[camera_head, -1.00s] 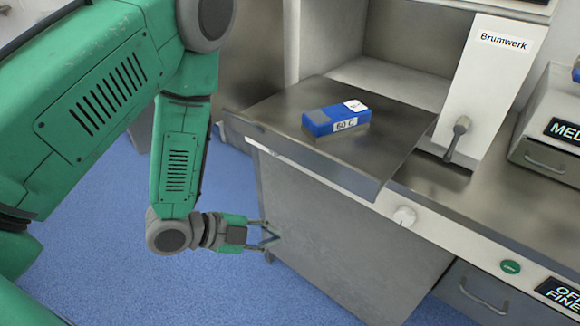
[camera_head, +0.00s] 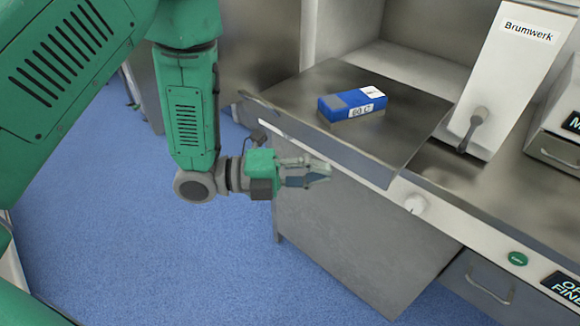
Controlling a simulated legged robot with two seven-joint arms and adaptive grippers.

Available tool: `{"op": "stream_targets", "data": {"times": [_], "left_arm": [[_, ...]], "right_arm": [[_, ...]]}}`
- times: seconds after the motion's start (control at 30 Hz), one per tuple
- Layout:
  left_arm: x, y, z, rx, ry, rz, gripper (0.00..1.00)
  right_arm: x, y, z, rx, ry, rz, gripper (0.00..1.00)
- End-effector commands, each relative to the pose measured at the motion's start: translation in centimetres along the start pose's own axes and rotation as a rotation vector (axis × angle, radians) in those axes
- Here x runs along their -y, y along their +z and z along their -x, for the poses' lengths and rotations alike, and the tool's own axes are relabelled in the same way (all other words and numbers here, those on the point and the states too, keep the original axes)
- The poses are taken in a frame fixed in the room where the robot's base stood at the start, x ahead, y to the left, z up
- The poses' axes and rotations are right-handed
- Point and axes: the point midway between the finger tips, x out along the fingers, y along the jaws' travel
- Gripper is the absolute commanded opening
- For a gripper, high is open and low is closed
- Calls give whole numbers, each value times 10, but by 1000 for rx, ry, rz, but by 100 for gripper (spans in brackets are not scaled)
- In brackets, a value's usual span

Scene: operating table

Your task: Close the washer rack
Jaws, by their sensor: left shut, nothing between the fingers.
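The washer rack seems to be the flat metal shelf (camera_head: 285,98) that sticks out at the front of the open washer labelled Brumwerk (camera_head: 528,29). A blue box (camera_head: 352,104) marked 60 C lies on it. My left gripper (camera_head: 328,170) is shut and empty. It appears in front of the metal front panel, just below the shelf's front edge, pointing right. I cannot tell whether it touches the panel. My right gripper is not in view.
A grey lever (camera_head: 473,128) stands on the washer's right side. A drawer (camera_head: 488,285) is at lower right. Blue floor (camera_head: 200,270) is clear at lower left.

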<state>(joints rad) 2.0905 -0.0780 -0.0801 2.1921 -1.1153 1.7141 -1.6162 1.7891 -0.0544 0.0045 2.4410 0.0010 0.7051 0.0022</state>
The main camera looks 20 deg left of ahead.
Motion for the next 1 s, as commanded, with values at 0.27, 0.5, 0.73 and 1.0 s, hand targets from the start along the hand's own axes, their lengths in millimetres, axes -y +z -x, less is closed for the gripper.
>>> {"op": "stream_targets", "data": {"times": [0.27, 0.5, 0.73, 1.0], "left_arm": [[0, 24, -27, 1, 0, -1, 0], [0, 28, -31, 1, 1, 2, 0], [-1, 28, -31, 1, 1, 2, 0], [-2, 45, -37, 2, 0, -4, 0]], "right_arm": [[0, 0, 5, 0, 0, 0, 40], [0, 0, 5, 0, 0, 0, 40], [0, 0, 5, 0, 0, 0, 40], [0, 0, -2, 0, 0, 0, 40]]}}
